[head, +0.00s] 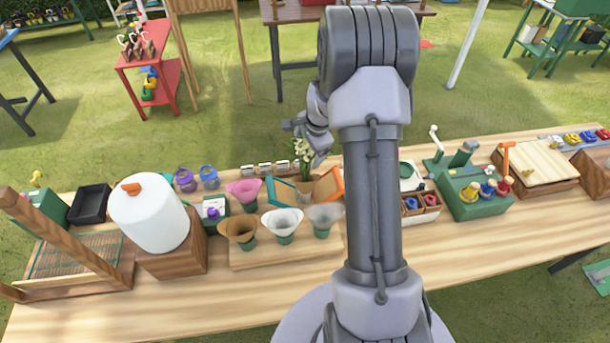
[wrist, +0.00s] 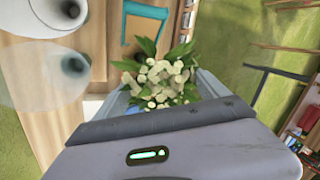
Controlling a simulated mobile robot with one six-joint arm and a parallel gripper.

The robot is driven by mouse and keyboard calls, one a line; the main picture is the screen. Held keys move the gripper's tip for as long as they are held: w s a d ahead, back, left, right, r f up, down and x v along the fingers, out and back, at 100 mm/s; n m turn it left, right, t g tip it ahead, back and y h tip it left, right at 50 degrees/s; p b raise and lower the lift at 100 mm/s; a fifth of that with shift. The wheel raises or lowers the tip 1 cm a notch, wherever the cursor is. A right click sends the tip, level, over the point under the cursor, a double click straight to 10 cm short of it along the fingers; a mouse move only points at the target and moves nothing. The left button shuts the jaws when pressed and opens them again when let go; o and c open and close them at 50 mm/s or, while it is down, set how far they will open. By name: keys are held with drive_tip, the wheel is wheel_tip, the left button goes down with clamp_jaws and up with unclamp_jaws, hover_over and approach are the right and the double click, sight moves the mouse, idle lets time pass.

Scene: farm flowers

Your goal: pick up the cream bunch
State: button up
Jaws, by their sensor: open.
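The cream bunch (head: 303,150) stands upright at the back of the table, a cluster of cream flowers with green leaves. In the wrist view the cream bunch (wrist: 160,78) lies between the two blue-grey fingers of my gripper (wrist: 162,92). The fingers stand apart on either side of the blooms, and I cannot tell whether they touch them. In the head view my gripper (head: 318,142) is beside the bunch at the far edge of the table, partly hidden behind my arm.
Cone-shaped holders, pink (head: 244,190), brown (head: 239,230) and white (head: 282,224), stand left of the bunch. Grass lies beyond the table (head: 470,240).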

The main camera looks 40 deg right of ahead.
drive_tip(key=x, duration=0.3)
drive_tip(key=shift+w+f, duration=0.15)
drive_tip(key=shift+f, duration=0.1)
drive_tip(key=shift+r, duration=0.15)
drive_tip(key=shift+c, duration=0.2)
clamp_jaws()
drive_tip(key=shift+r, duration=0.1)
